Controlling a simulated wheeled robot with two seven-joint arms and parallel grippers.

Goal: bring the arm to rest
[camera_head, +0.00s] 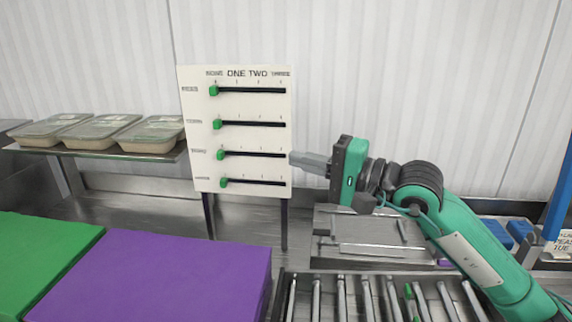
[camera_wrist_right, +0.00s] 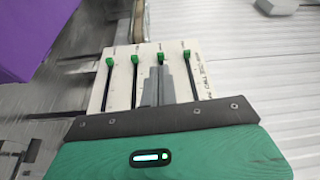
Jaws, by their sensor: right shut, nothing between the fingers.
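My right gripper (camera_head: 300,160) is shut and empty. Its grey fingers point left at the right edge of a white slider board (camera_head: 240,138), level with the third row; I cannot tell whether they touch it. The board has several dark slots with green knobs, such as the top knob (camera_head: 214,91) and the bottom knob (camera_head: 222,182), all near the left end under the "none" heading. In the wrist view the shut fingers (camera_wrist_right: 157,85) lie in front of the board (camera_wrist_right: 124,75), partly hiding it. My left gripper is not in view.
Lidded food trays (camera_head: 90,130) stand on a shelf at the left. A purple block (camera_head: 180,275) and a green block (camera_head: 40,255) fill the front left. A slatted roller rack (camera_head: 380,295) lies below my right arm. Blue items (camera_head: 508,232) sit at the right.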

